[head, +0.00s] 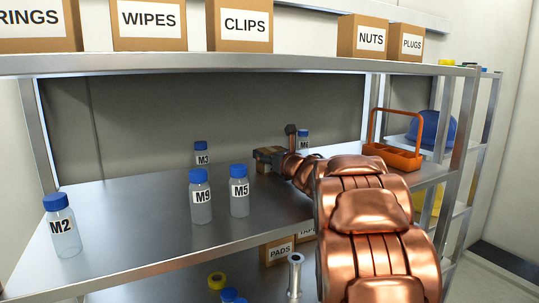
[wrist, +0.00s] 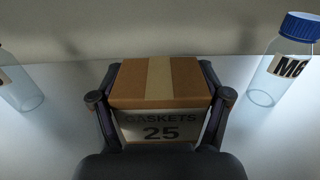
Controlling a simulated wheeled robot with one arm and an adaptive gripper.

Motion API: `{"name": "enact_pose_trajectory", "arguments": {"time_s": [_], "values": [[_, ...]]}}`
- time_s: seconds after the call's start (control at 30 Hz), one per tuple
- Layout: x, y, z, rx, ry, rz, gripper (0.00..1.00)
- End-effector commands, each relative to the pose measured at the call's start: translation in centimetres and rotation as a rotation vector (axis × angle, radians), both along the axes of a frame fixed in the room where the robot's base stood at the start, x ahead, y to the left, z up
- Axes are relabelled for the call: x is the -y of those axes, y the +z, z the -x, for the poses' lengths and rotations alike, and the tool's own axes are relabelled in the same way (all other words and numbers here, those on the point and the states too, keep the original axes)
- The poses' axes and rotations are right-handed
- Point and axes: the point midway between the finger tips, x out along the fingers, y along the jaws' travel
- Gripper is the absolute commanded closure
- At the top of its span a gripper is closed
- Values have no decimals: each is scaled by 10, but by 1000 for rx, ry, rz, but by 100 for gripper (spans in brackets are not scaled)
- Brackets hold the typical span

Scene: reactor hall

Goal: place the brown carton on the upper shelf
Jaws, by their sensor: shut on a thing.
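The brown carton (wrist: 160,88), labelled GASKETS 25, is between the two fingers of my gripper (wrist: 160,98) in the wrist view. The fingers press on its left and right sides. In the head view my gripper (head: 272,155) is at the back of the middle shelf (head: 130,215), and only a small part of the carton (head: 263,168) shows beneath it. I cannot tell whether the carton rests on that shelf or is just above it. The upper shelf (head: 230,64) runs above, with cartons labelled WIPES, CLIPS, NUTS and PLUGS on it.
Bottle M6 (wrist: 285,65) stands close right of the carton; bottle M3 (head: 202,155) is to the left. Bottles M9 (head: 200,200), M5 (head: 239,195) and M2 (head: 63,228) stand nearer. An orange caddy (head: 393,157) is at right. The upper shelf has a gap between CLIPS and NUTS (head: 362,38).

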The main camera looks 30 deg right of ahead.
Motion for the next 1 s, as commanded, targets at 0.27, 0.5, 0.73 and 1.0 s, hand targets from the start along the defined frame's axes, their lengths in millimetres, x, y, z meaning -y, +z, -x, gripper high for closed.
{"name": "enact_pose_trajectory", "arguments": {"time_s": [0.27,0.5,0.73,1.0], "values": [[0,0,0,0,0,0,0],[0,0,0,0,0,0,0],[0,3,1,0,0,0,0],[-2,-1,31,-2,-3,1,0]]}}
